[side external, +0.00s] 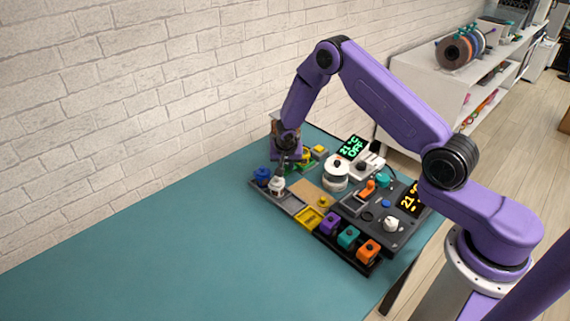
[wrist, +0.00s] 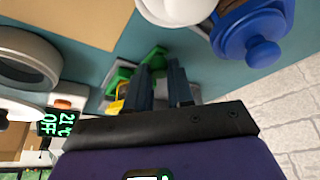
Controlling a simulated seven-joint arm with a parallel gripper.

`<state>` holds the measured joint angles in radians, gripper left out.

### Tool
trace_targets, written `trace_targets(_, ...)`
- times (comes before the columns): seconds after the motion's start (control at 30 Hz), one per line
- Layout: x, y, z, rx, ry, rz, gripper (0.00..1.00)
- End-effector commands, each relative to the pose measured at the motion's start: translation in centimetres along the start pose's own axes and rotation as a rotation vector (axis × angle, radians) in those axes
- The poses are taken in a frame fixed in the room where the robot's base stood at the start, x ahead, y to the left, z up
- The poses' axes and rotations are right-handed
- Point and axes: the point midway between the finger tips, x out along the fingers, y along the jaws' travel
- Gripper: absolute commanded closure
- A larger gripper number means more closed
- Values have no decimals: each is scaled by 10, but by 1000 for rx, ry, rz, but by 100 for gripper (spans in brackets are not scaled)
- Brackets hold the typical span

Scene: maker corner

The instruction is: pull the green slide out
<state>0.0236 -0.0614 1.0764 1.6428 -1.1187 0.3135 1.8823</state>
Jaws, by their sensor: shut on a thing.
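The green slide (side external: 304,165) is at the far left part of the device board, partly hidden by my gripper and a yellow part. In the wrist view, green parts (wrist: 152,57) show beside and behind my fingertips. My gripper (side external: 284,163) points down at the board's far left edge. In the wrist view, the fingers of my gripper (wrist: 161,70) are close together against the green slide, shut on it. The exact contact is mostly hidden by the fingers.
A blue-lidded jar (side external: 262,176) and a white-lidded jar (side external: 277,185) stand close in front of my gripper. A white round dial (side external: 336,170) and a green-lit display (side external: 353,146) are to the right. The teal table (side external: 170,250) is clear at left.

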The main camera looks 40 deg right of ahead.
Motion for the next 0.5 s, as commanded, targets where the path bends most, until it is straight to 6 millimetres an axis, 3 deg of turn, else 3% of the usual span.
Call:
trace_targets(0.07, 0, 4, 2, 1, -3, 14, 100)
trace_targets(0.1, 0, 4, 2, 1, -3, 15, 65)
trace_targets(0.13, 0, 4, 2, 1, -3, 15, 55)
trace_targets(0.17, 0, 4, 2, 0, -3, 14, 52)
trace_targets(0.5, -2, 2, 2, -1, -2, 8, 52)
